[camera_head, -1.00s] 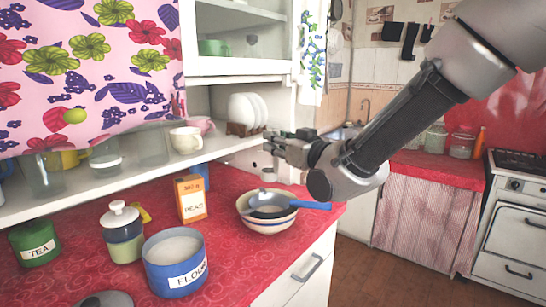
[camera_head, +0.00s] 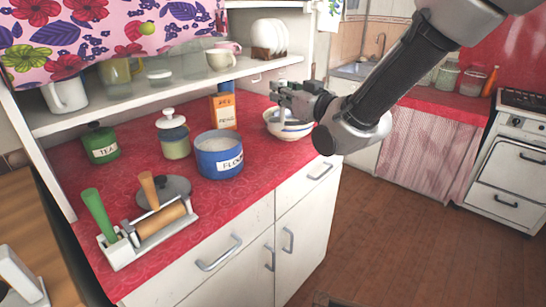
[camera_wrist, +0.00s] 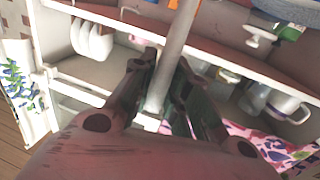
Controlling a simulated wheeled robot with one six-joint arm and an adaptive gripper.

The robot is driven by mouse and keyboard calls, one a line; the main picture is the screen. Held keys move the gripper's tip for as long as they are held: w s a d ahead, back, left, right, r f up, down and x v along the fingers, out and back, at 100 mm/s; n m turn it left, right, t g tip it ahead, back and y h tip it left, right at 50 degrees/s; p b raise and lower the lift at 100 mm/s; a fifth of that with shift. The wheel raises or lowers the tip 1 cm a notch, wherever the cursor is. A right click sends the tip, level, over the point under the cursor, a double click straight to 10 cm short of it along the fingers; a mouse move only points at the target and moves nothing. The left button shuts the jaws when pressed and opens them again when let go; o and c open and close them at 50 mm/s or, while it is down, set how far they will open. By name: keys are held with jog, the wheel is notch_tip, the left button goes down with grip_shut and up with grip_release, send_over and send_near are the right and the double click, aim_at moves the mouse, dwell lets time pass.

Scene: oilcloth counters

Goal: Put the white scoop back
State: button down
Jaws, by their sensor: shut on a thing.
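My gripper (camera_head: 284,94) is above the counter near its far right end, over or just in front of a cream bowl (camera_head: 291,136) with blue bands. In the wrist view my gripper (camera_wrist: 168,66) is shut on a pale rod, taken to be the white scoop's handle (camera_wrist: 178,35). The scoop's bowl cannot be made out. The blue flour canister (camera_head: 219,166), open on top with white contents, stands on the counter left of my gripper and nearer the camera.
The red counter (camera_head: 255,182) also holds a lidded white and green jar (camera_head: 174,136), a peas box (camera_head: 224,111), a green tea tin (camera_head: 101,144) and a white rack (camera_head: 125,249) with green and wooden handles. A shelf (camera_head: 130,108) overhangs its back.

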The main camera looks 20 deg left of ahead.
aim_at(282, 126)
notch_tip(282, 126, down, 9)
jog(key=shift+f, duration=0.1)
dwell(0.3)
jog(key=shift+w, duration=0.1)
jog(key=c, duration=1.4)
grip_release()
jog(key=shift+f, duration=0.1)
